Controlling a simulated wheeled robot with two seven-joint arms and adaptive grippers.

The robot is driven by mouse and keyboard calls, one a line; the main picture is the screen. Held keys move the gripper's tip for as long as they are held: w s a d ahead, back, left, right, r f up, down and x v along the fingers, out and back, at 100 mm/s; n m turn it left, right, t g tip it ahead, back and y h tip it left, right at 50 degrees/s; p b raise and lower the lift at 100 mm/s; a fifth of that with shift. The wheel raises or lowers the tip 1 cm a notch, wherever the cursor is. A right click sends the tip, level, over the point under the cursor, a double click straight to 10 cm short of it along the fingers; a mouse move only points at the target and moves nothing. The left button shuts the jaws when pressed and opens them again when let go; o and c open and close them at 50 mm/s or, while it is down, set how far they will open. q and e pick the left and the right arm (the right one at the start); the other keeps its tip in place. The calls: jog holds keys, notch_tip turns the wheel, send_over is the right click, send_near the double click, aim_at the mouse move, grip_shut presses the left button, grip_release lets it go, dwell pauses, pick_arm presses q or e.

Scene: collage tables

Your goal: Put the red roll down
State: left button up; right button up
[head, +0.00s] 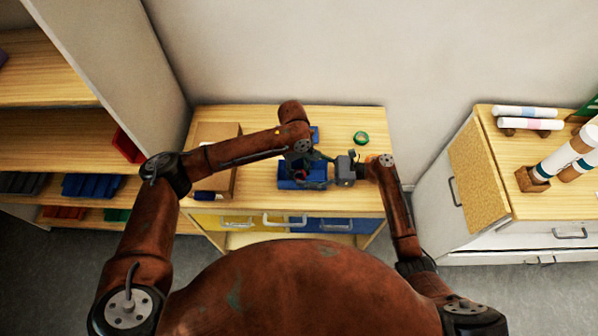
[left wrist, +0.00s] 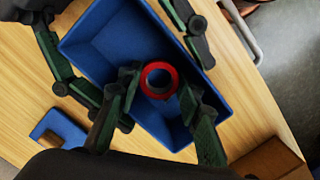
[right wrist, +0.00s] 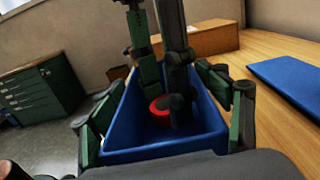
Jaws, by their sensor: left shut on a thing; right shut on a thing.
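The red roll (left wrist: 158,65) sits between the fingers of my left gripper (left wrist: 158,92), which is shut on it. In the right wrist view the red roll (right wrist: 158,116) shows inside the walls of the blue bin (right wrist: 160,152), partly hidden by the left fingers. I cannot tell whether it touches the bin floor. The bin's rim also shows in the left wrist view (left wrist: 232,85), on the wooden table. My right gripper (right wrist: 168,115) is shut on the bin, one finger at either side. In the head view my arms mostly hide the bin (head: 288,184).
A green roll (head: 361,137) lies on the table's back right. A brown box (head: 215,160) stands at the left. A blue piece (left wrist: 60,130) lies beside the bin. Shelves flank the left; a cabinet with paper rolls (head: 567,152) stands right.

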aim_at(297, 171)
pick_arm(q)
jog(key=shift+f, duration=0.5)
jog(key=o, duration=0.7)
pick_arm(e)
jog(key=o, duration=1.3)
pick_arm(q)
notch_tip(297, 171, up, 13)
jog(key=w, duration=0.1)
jog(key=shift+a, duration=0.4)
jog(key=shift+w, duration=0.1)
